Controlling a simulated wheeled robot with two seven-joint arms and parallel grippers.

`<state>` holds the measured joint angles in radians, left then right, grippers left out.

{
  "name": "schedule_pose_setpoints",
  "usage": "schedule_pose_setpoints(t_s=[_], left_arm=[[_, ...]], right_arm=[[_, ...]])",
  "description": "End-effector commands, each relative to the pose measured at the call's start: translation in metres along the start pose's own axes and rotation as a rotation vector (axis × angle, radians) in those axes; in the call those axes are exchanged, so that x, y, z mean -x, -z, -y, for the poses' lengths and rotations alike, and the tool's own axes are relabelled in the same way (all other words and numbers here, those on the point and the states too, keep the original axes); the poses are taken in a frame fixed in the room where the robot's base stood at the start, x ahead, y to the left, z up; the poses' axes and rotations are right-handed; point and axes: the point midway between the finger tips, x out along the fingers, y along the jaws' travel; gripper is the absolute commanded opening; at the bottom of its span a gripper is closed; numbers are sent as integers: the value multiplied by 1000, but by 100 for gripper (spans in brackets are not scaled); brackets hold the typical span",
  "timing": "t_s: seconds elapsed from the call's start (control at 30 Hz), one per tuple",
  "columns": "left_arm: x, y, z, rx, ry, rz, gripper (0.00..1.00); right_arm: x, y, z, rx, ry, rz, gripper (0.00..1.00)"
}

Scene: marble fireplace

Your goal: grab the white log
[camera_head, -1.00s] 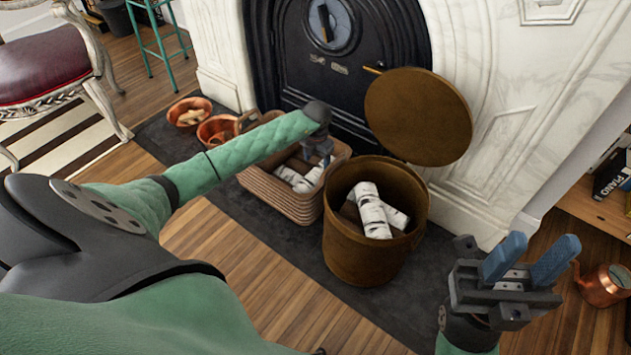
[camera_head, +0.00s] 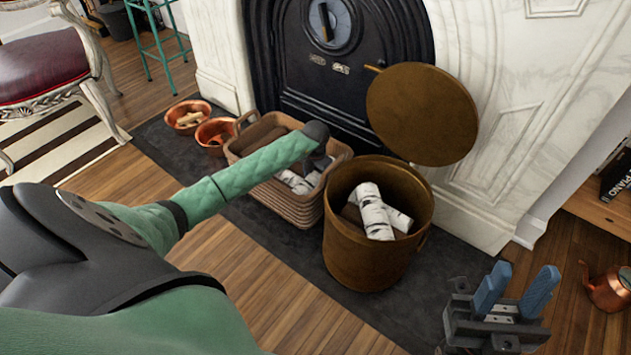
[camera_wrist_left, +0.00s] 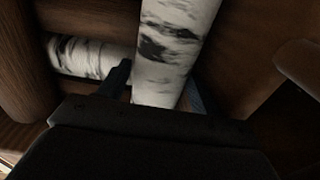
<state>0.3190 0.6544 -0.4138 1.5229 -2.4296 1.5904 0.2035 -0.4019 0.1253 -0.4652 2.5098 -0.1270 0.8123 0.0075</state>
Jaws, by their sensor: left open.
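White birch logs (camera_head: 296,181) with black marks lie in the wicker basket (camera_head: 296,212) before the fireplace. My left gripper (camera_wrist_left: 160,82) reaches down into the basket; in the head view the arm hides most of it. In the left wrist view, one white log (camera_wrist_left: 172,45) lies between its two open fingers, and I cannot tell whether they touch it. A second white log (camera_wrist_left: 90,58) lies to the left, partly behind a finger. My right gripper (camera_head: 525,273) is open and empty at the lower right.
A brass bucket (camera_head: 358,255) with more white logs (camera_head: 374,212) stands right of the basket, its round lid (camera_head: 422,113) raised. Copper bowls (camera_head: 187,117) stand left of the basket. A copper kettle (camera_head: 606,290) is at the far right. Brown logs (camera_head: 262,133) are in the basket.

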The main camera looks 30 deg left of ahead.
Motion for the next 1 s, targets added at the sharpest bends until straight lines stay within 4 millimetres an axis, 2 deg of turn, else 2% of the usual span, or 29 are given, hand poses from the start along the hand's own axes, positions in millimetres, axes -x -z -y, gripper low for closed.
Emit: schedule_pose_setpoints(t_s=[0.07, 0.27, 0.3, 0.53, 0.67, 0.83, 0.9, 1.0], left_arm=[[0, 0, 0, 0, 0, 0, 62], [0, 0, 0, 0, 0, 0, 23], [1, 0, 0, 0, 0, 1, 21], [3, 0, 0, 0, -1, 1, 21], [15, -1, -1, -2, -2, 3, 21], [46, -1, -2, -1, -3, 3, 21], [64, -1, -1, -2, -3, 3, 21], [89, -1, -2, -2, -4, 3, 21]], right_arm=[[-1, 0, 0, 1, 1, -4, 36], [-2, 0, -1, 2, -1, -8, 36], [-2, 0, -1, 2, -2, -8, 36], [-4, 1, -1, 3, -6, -10, 36], [-10, 2, -1, 1, -7, -15, 36], [-33, 8, 0, -5, -1, -57, 36], [-55, 11, 1, -11, 7, -111, 36], [-77, 16, 3, -19, 14, -162, 36]])
